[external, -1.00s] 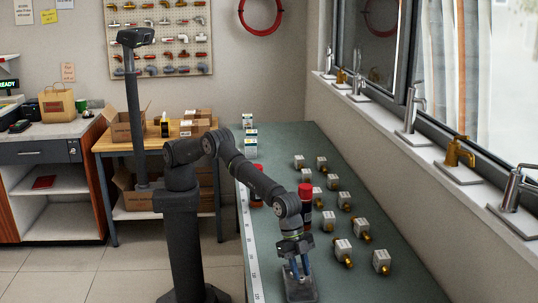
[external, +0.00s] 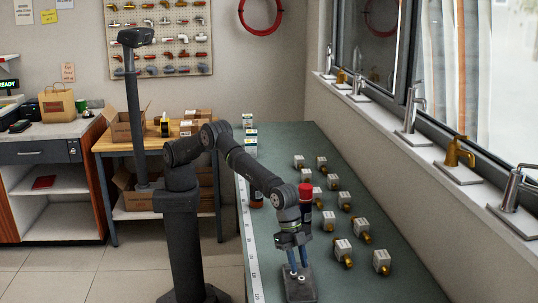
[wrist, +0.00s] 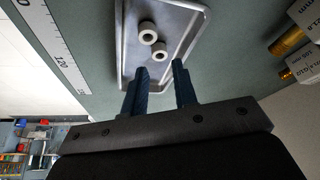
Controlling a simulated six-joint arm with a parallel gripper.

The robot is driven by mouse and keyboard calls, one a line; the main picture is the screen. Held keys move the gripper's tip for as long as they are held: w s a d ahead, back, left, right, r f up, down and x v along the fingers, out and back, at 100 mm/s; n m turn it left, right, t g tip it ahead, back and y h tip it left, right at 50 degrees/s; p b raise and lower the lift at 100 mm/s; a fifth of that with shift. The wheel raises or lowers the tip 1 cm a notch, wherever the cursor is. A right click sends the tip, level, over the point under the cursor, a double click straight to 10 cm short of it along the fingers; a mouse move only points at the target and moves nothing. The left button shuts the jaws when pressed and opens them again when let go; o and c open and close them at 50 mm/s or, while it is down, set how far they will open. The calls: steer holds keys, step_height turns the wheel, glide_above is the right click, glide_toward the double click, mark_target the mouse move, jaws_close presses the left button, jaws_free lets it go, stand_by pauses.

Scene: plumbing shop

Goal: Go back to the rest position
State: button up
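My gripper (external: 298,268) points down above a small metal tray (external: 300,292) near the front of the green table. In the wrist view my gripper's two blue fingers (wrist: 160,82) stand apart with nothing between them. Two pale ring-shaped pieces (wrist: 153,40) lie in the tray (wrist: 187,18), just beyond the fingertips. The rest position itself is not marked in either view.
Several boxed brass fittings (external: 343,250) stand on the table (external: 370,285) to the right. Red-capped bottles (external: 318,190) stand behind my gripper. A measuring strip (external: 249,250) runs along the left edge. Taps (external: 459,158) line the windowsill.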

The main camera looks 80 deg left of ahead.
mark_target(301, 277)
steer(key=v, duration=0.8)
steer(key=x, duration=1.2)
steer(key=r, duration=0.5)
steer(key=shift+s, duration=0.3)
steer(key=s+r, duration=0.7)
steer(key=s, duration=0.4)
step_height(301, 277, up, 9)
steer(key=w+a+r, duration=0.1)
steer(key=w+a, duration=0.4)
steer(key=a, duration=0.2)
steer(key=w+a+r+m, duration=0.1)
steer(key=w+a+r, duration=0.1)
steer(key=w+a, duration=0.3)
steer(key=a, duration=0.3)
steer(key=shift+a, duration=0.35)
